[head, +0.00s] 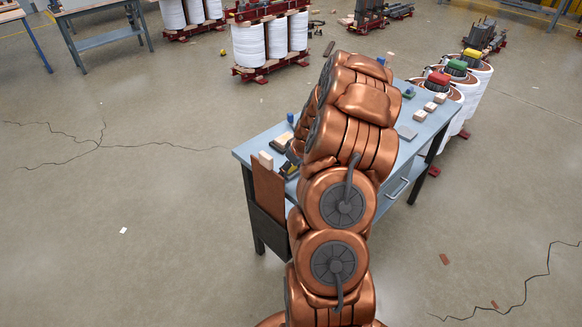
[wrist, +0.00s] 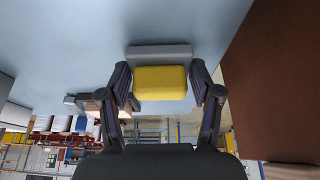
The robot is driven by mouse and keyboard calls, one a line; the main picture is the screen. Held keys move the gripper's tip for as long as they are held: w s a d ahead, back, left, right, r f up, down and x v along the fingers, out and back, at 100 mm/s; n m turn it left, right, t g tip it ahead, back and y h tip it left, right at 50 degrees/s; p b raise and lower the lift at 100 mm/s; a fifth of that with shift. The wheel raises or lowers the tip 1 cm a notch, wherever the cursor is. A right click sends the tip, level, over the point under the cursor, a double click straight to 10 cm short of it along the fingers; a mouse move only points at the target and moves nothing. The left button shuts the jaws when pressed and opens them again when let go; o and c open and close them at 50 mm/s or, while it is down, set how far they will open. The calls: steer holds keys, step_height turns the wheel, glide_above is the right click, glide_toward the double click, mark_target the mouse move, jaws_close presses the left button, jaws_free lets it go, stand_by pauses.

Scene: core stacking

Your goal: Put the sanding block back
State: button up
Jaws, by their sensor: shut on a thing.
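In the wrist view, a yellow block (wrist: 160,84) with a wider grey slab (wrist: 158,54) against its far side sits between my fingers; I take it as the sanding block. My gripper (wrist: 161,78) is shut on its yellow part. The pale blue-grey bench top (wrist: 60,40) fills the upper part of that view; I cannot tell whether the slab touches it. In the head view, my copper-coloured arm covers the middle of the bench (head: 252,150). A small black and yellow shape (head: 290,168) shows left of the arm; I cannot tell if it is my gripper.
A brown board (head: 268,192) stands at the bench's left end and looms close at the right of the wrist view (wrist: 275,80).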

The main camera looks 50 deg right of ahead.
steer(key=shift+f, duration=0.2)
steer(key=o, duration=1.1)
steer(key=shift+r, duration=0.1)
steer(key=b+v, duration=0.2)
steer(key=v, duration=1)
steer(key=shift+r, duration=0.15)
